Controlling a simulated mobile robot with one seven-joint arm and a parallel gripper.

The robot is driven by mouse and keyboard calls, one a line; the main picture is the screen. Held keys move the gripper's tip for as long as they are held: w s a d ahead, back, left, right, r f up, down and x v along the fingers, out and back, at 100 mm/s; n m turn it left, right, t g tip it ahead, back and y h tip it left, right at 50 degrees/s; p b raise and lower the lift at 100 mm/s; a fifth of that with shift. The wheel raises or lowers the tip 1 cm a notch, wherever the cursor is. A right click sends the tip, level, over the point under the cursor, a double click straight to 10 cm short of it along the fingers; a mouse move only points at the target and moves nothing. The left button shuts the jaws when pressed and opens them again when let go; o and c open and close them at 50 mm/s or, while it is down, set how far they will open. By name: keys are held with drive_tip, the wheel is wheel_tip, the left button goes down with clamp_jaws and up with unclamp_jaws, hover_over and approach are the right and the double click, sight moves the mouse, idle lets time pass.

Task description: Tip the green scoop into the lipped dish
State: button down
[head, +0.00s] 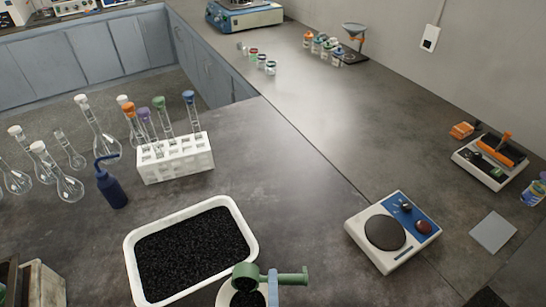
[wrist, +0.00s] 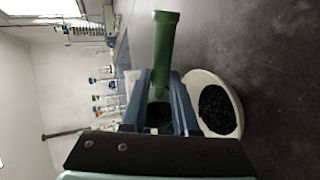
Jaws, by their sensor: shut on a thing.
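The green scoop (head: 290,277) is in my gripper (head: 272,287), its handle pointing right and its cup at the left in the head view. In the wrist view my gripper (wrist: 160,88) is shut on the scoop (wrist: 165,45) between its blue-grey fingers. The cup is over or just beside the white lipped dish (head: 223,294), its dark opening showing. The dish (wrist: 194,79) holds a patch of black granules (wrist: 216,110). Whether granules remain in the cup is too dark to tell. Part of the dish is cut off or hidden behind the scoop in the head view.
A white tray (head: 130,263) of black granules lies left of the dish. A tube rack (head: 178,163), a dark blue wash bottle (head: 112,188) and several flasks stand at the left.

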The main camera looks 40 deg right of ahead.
drive_tip(key=shift+s+a+f+t+h+b, duration=0.2)
drive_tip(key=shift+t+h+b, duration=0.4)
drive_tip(key=shift+b, duration=3.15)
drive_tip(key=shift+s+a+f+t+h+b, duration=0.15)
drive_tip(key=shift+f+t+h+b, duration=0.3)
drive_tip(key=shift+b, duration=3.3)
drive_tip(key=shift+s+a+f+t+h+b, duration=0.15)
drive_tip(key=shift+t+h+b, duration=0.55)
drive_tip(key=shift+b, duration=3.05)
drive_tip(key=shift+t+b, duration=0.35)
drive_tip(key=shift+b, duration=0.9)
drive_tip(key=shift+s+r+t+h+b, duration=0.1)
drive_tip(key=shift+r+t+h+b, duration=0.2)
drive_tip(key=shift+b, duration=0.65)
drive_tip(key=shift+r+p, duration=0.1)
drive_tip(key=shift+p, duration=0.2)
drive_tip(key=shift+r+p, duration=0.25)
drive_tip(key=shift+p, duration=0.9)
drive_tip(key=shift+r+p, duration=0.1)
drive_tip(key=shift+p, duration=0.85)
drive_tip(key=g+p, duration=0.1)
drive_tip(key=p, duration=0.2)
drive_tip(key=y+p, duration=0.1)
drive_tip(key=p, duration=0.3)
drive_tip(key=g+y+p, duration=0.1)
drive_tip(key=p, duration=0.3)
drive_tip(key=shift+w+d+r+g, duration=0.25)
drive_tip(key=shift+w+r+g, duration=0.05)
drive_tip(key=shift+w+r, duration=0.05)
